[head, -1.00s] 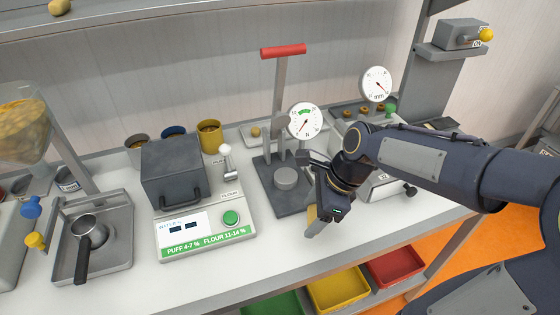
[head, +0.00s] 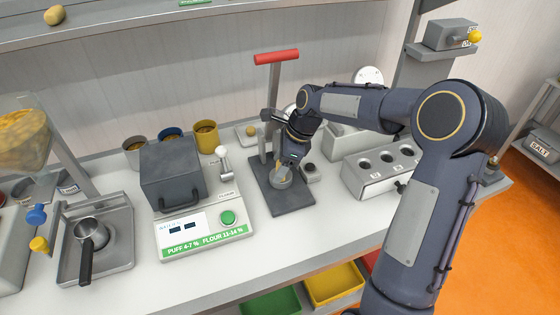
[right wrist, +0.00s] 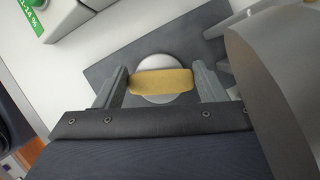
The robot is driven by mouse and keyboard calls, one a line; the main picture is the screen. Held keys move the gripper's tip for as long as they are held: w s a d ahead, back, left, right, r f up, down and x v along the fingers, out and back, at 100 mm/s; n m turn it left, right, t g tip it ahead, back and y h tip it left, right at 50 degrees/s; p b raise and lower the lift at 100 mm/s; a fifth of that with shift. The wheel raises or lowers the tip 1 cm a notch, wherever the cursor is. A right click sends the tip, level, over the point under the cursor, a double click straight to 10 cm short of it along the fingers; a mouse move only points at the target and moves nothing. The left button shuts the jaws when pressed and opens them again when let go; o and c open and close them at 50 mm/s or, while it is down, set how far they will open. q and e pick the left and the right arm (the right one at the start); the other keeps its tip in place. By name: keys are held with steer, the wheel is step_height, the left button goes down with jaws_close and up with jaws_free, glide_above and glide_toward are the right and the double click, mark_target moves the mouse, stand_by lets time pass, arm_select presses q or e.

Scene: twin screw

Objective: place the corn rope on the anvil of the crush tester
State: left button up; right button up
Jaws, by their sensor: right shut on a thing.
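The corn rope (right wrist: 162,82) is a short yellow piece, held crosswise between the fingers of my right gripper (right wrist: 160,85) in the right wrist view. Behind it is the round pale anvil (right wrist: 158,62) on the dark base plate (right wrist: 105,72) of the crush tester. In the head view my right gripper (head: 284,165) points down over the anvil (head: 279,181), and the arm hides part of the tester and its gauge. The tester's red handle (head: 276,57) stands high above. I cannot tell whether the rope touches the anvil. My left gripper is not in view.
A grey box with a green-button panel (head: 205,229) stands left of the tester. A block with several holes (head: 382,170) stands to the right. Cups (head: 206,136) line the back. Yellow and green bins are below the front edge.

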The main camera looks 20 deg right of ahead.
steer(key=shift+s, duration=0.1)
steer(key=shift+f, duration=0.2)
steer(key=o, duration=0.7)
steer(key=shift+r, duration=0.1)
